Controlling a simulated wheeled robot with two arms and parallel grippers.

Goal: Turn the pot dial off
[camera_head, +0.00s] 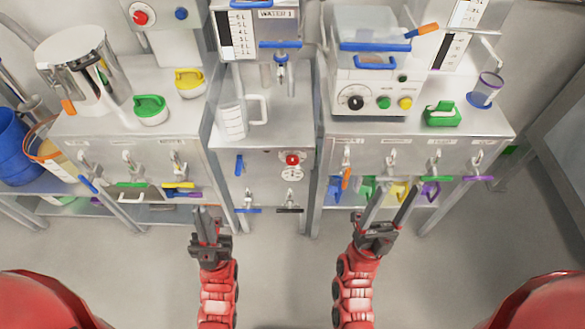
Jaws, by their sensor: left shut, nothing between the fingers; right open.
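The pot (372,62) is a boxy white and steel appliance with blue handles on the right bench. Its front panel carries a black round dial (355,102), a green button (383,102) and a yellow button (405,103). The angle of the dial's mark is too small to read. My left gripper (206,212) is shut and empty, low in front of the left bench and well apart from the pot. My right gripper (393,192) is open and empty, in front of the right bench's lower shelf, below and nearer than the dial.
A steel vessel (75,65) and green and yellow lids stand on the left bench. A white jug (233,120) stands under the water dispenser in the middle. A green block (441,114) and a purple cup (487,90) stand right of the pot.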

